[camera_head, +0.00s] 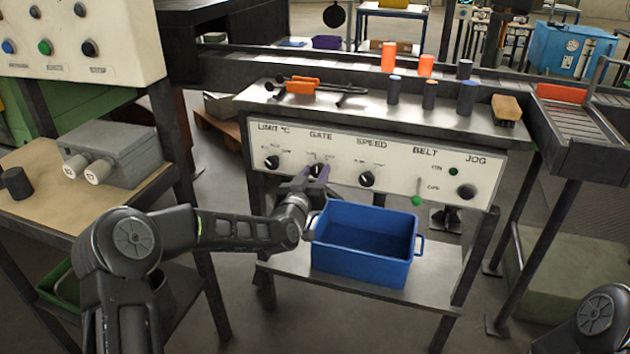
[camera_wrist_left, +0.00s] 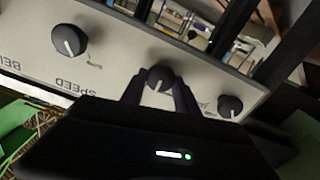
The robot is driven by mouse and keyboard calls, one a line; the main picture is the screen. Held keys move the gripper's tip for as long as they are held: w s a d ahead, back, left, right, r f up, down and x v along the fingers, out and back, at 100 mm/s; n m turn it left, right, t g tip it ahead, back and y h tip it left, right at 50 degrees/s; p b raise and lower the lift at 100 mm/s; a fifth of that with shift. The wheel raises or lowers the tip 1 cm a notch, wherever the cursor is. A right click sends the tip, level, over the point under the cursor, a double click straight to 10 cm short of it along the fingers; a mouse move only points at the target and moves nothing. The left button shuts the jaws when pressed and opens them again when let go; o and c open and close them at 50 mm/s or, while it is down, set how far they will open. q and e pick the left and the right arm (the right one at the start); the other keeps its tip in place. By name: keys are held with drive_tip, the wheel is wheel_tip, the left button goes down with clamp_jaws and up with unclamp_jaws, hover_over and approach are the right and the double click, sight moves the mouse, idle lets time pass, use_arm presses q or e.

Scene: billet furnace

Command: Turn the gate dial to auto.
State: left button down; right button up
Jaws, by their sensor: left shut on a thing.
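The gate dial (camera_head: 317,169) is a small black knob under the word GATE on the cream control panel (camera_head: 341,150). My left gripper (camera_head: 315,175) reaches it from the front and partly covers it. In the left wrist view, the panel appears upside down, and the gate dial (camera_wrist_left: 160,75) sits between the two dark fingers of my left gripper (camera_wrist_left: 159,88), which is shut on it. A white pointer line shows on the knob. The small position labels around it are too blurred or hidden to read. My right gripper is out of view.
The limit dial (camera_head: 271,162) and speed dial (camera_head: 366,179) flank the gate dial. The belt lever (camera_head: 417,199) and jog button (camera_head: 466,191) are farther right. A blue bin (camera_head: 366,243) stands on the lower shelf, close to my left wrist.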

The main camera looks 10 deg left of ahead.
use_arm(q)
drive_tip(key=m+b, duration=0.2)
drive_tip(key=m, duration=0.1)
drive_tip(key=shift+d+m+b, duration=0.1)
drive_tip(key=shift+m+b, duration=0.25)
drive_tip(key=shift+m, duration=0.05)
drive_tip(key=shift+m+b, duration=1.05)
drive_tip(key=shift+m, duration=0.75)
drive_tip(key=c, duration=0.9)
unclamp_jaws()
drive_tip(key=shift+s, duration=0.1)
drive_tip(key=s, duration=0.7)
drive_tip(key=shift+s+a, duration=0.25)
drive_tip(key=shift+s, duration=0.05)
